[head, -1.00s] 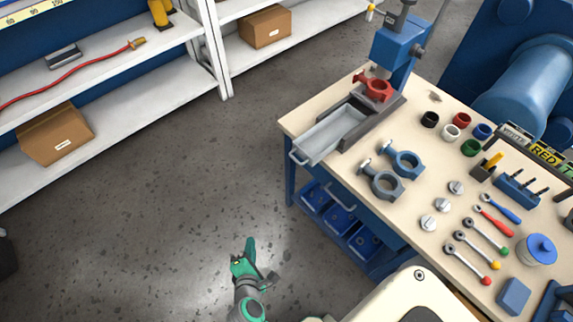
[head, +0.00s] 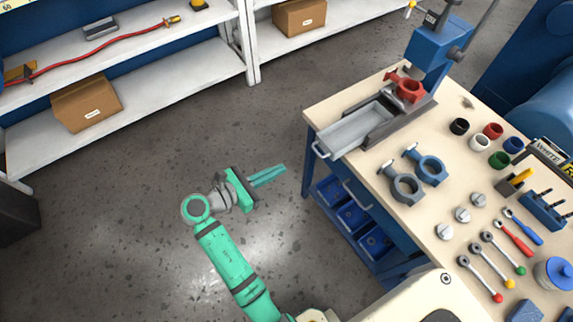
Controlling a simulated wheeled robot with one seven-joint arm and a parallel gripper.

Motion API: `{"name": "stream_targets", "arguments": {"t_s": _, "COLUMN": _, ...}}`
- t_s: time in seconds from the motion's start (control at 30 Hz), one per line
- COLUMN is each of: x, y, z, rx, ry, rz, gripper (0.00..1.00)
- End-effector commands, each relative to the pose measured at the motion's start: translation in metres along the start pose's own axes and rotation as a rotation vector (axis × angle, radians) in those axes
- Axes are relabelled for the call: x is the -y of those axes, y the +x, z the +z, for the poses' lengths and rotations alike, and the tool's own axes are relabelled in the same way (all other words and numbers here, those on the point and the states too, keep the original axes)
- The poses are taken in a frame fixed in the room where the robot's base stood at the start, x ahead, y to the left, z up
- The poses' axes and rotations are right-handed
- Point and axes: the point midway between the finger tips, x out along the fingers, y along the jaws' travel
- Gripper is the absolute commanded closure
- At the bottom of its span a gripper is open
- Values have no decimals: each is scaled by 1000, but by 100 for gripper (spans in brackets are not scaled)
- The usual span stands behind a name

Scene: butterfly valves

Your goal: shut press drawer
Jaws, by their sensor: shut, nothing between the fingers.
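The press (head: 438,47) is blue and stands at the back left part of the workbench, with a red valve body (head: 407,88) on its base. The press drawer (head: 352,131) is a grey tray pulled out from the press base toward the left. Its handle (head: 320,150) reaches just past the bench's left edge. The drawer looks empty. My gripper (head: 283,172) is green and shut, with nothing in it. It is left of the bench, apart from the drawer handle and lower left of it in the picture.
The workbench (head: 340,102) holds two blue-grey valve bodies (head: 404,187), several coloured rings (head: 480,142), discs and ratchets (head: 478,278). Blue bins (head: 352,215) sit under it. White shelves (head: 150,95) stand at the back left. The floor between is clear.

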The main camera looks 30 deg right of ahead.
Motion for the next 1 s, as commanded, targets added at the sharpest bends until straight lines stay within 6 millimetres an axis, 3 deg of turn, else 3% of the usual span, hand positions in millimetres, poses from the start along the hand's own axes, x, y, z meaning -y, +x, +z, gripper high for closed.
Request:
{"name": "stream_targets", "arguments": {"t_s": 0.6, "x": 1, "y": 107, "z": -1, "rx": -2, "ry": 2, "rz": -1, "gripper": 100}}
{"name": "stream_targets", "arguments": {"t_s": 0.8, "x": 0, "y": 124, "z": -1, "rx": -2, "ry": 2, "rz": 1, "gripper": 100}}
{"name": "stream_targets", "arguments": {"t_s": 1.0, "x": 0, "y": 128, "z": -1, "rx": -2, "ry": 2, "rz": 2, "gripper": 100}}
